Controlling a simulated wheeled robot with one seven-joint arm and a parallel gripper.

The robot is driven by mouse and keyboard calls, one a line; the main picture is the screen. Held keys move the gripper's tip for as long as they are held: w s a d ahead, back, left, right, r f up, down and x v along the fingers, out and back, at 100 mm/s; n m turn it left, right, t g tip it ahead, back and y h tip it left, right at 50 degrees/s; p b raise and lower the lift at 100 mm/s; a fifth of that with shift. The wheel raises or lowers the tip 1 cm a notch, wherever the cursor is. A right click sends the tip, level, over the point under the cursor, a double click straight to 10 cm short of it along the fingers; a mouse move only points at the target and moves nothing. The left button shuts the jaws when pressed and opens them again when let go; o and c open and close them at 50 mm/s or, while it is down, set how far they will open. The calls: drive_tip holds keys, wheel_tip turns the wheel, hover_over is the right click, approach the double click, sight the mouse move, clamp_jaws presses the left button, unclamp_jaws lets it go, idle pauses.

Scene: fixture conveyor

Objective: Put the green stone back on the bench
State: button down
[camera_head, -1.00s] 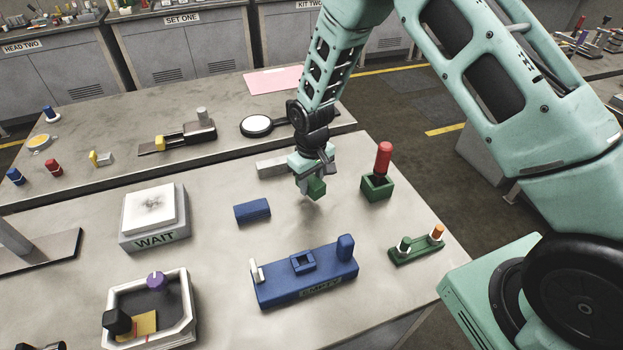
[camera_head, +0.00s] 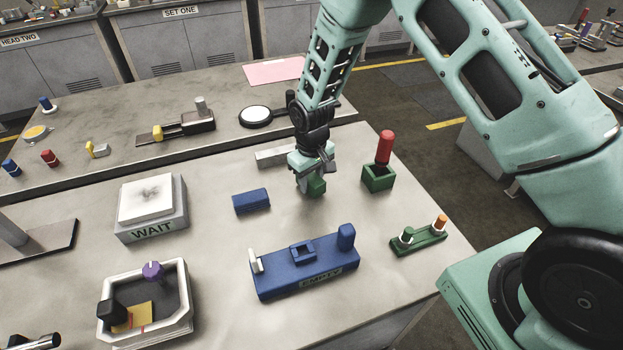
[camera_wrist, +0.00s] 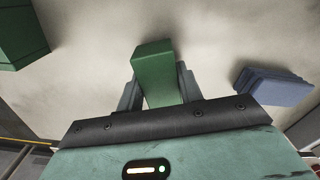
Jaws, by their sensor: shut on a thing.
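The green stone (camera_head: 316,187) is a small green block between the fingers of my gripper (camera_head: 311,180). In the wrist view the stone (camera_wrist: 154,68) sticks out past the two grey fingers of my gripper (camera_wrist: 160,85), which are shut on it from both sides. It is at or just above the top of the grey bench (camera_head: 220,270); I cannot tell whether it touches. The bare bench top shows around it.
A blue block (camera_head: 251,200) lies to the left. A green holder (camera_head: 378,180) with a red-handled tool (camera_head: 386,147) stands to the right. A blue fixture marked EMPTY (camera_head: 304,268) is in front, a small green rack (camera_head: 418,240) front right. A grey bar (camera_head: 278,156) lies behind.

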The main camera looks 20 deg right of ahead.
sight(311, 178)
drive_tip(key=shift+f+b, duration=0.3)
drive_tip(key=shift+f, duration=0.15)
drive_tip(key=c, duration=0.9)
unclamp_jaws()
drive_tip(key=shift+o, duration=0.2)
wheel_tip(311, 178, up, 18)
drive_tip(key=b, duration=0.3)
drive_tip(key=shift+f, duration=0.25)
